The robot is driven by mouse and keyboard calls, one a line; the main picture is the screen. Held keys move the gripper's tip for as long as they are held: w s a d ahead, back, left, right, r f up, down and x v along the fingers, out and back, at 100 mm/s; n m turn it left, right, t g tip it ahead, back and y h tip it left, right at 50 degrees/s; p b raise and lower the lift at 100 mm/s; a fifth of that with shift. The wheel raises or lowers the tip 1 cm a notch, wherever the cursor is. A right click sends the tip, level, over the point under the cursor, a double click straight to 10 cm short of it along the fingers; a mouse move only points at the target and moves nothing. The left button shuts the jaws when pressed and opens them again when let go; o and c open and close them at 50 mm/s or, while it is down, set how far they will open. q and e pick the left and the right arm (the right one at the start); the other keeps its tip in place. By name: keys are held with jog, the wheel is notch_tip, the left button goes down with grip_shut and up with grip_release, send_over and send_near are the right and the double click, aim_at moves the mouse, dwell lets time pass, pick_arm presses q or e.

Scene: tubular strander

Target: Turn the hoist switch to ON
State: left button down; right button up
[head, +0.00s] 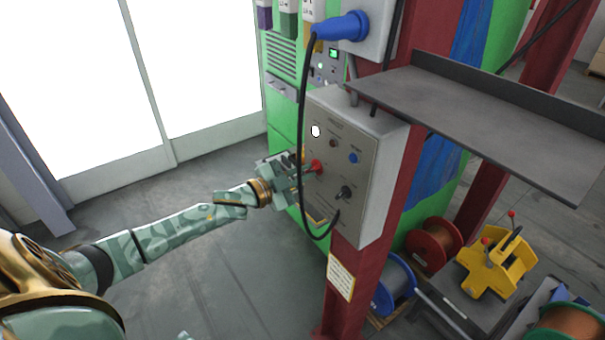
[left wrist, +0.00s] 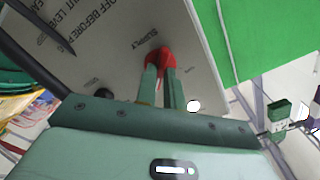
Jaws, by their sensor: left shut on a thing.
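The grey hoist control box (head: 340,218) is fixed to a red column. A red switch knob (head: 318,165) sits on its front panel, and the knob also shows in the left wrist view (left wrist: 163,54) beside lettering that seems to read SUPPLY. My left gripper (head: 309,171) reaches in from the left. Its two fingers (left wrist: 159,72) are shut on the red knob, one on each side. The fingers partly cover the knob, and I cannot read which position it points to. My right gripper is not in view.
The panel also has a blue button (head: 353,158), a white lamp (head: 315,131) and a black knob (head: 346,192). A black cable hangs from a blue plug (head: 342,27) across the panel's left side. A grey shelf (head: 480,110) juts out right. Open floor lies left.

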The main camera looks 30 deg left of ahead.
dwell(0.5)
pick_arm(q)
jog(key=c, duration=1.5)
grip_release()
jog(key=shift+s, duration=0.1)
jog(key=b+v, duration=0.2)
jog(key=v, duration=1.4)
